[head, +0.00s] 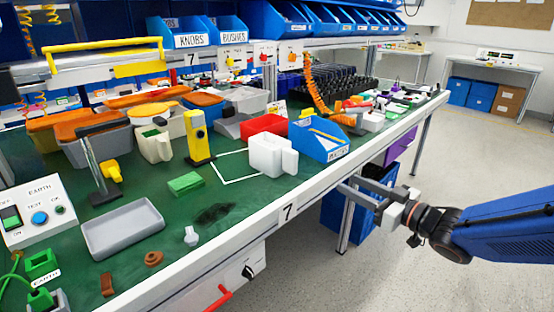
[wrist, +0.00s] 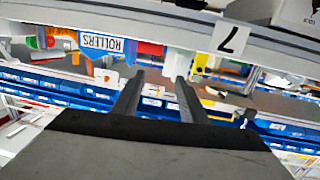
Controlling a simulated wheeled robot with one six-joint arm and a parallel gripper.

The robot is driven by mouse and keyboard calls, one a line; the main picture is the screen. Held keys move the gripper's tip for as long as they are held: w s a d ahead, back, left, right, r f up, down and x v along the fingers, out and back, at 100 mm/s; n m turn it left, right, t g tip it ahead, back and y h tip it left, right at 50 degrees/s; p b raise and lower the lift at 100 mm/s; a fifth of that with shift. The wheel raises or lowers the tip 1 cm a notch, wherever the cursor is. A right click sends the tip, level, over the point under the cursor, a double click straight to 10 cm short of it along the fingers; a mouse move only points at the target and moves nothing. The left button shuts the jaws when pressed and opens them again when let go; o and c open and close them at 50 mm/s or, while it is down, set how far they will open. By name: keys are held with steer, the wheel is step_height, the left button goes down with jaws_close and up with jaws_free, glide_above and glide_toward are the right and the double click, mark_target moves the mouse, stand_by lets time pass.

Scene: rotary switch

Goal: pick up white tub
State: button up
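The white tub (head: 266,155) stands upright on the green bench top, near the front edge, in the head view. It is a squarish white container with a narrower white part at its right side. My gripper (head: 349,184) is off the bench's front edge, to the right of the tub and apart from it, pointing toward the bench. In the wrist view my gripper (wrist: 158,78) shows two dark fingers spread apart with nothing between them.
A blue labelled bin (head: 318,140) stands right of the tub, with a red tray (head: 265,124) behind it. A yellow upright device (head: 198,138) and a green block (head: 186,183) are to the left. A grey tray (head: 123,228) lies further left.

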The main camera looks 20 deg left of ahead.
steer(key=s+a+n+g+y, duration=0.1)
steer(key=s+a+g, duration=0.1)
steer(key=a, duration=0.1)
glide_toward(296, 168)
steer(key=x, duration=0.5)
steer(key=shift+w+f, duration=0.1)
steer(key=shift+w, duration=0.25)
steer(key=shift+s+x, duration=0.15)
steer(key=shift+x, duration=1.4)
steer(key=shift+s+x, duration=0.1)
steer(key=shift+x, duration=1.45)
steer(key=shift+a, duration=0.1)
jaws_close()
